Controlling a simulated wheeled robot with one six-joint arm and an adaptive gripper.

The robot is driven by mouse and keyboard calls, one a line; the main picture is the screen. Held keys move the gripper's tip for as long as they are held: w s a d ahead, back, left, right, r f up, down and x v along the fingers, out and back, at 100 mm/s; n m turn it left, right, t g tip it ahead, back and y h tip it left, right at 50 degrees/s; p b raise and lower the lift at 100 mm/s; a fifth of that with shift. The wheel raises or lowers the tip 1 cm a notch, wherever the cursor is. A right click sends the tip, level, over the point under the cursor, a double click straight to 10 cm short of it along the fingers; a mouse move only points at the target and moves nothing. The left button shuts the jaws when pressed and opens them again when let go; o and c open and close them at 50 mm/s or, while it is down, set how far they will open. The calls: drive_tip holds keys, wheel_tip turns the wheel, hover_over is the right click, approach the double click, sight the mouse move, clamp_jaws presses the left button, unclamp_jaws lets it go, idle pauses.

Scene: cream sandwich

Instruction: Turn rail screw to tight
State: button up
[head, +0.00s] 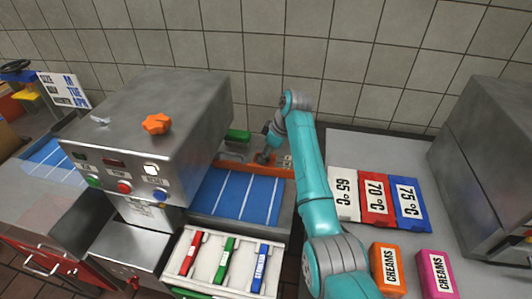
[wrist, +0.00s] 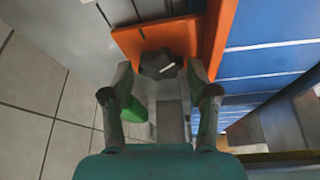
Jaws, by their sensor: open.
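The rail screw, a dark lobed knob (wrist: 160,65) with a pale mark on its top, sits on an orange bracket (wrist: 170,35) in the wrist view. The orange rail (wrist: 224,35) runs beside it along the blue belt. My gripper (wrist: 160,72) is open, with one finger on each side of the knob; I cannot tell whether either finger touches it. In the head view my gripper (head: 267,150) is small and low at the orange rail (head: 262,170), behind the blue belt, and the screw is hard to make out there.
A steel machine (head: 150,110) with buttons and an orange star knob (head: 156,124) stands left of my arm. The blue belt (head: 235,195) passes in front. A green part (head: 237,135) lies behind the rail. Temperature cards (head: 375,196) and creams boxes (head: 388,268) lie right.

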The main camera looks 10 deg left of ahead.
drive_tip(key=c, duration=0.9)
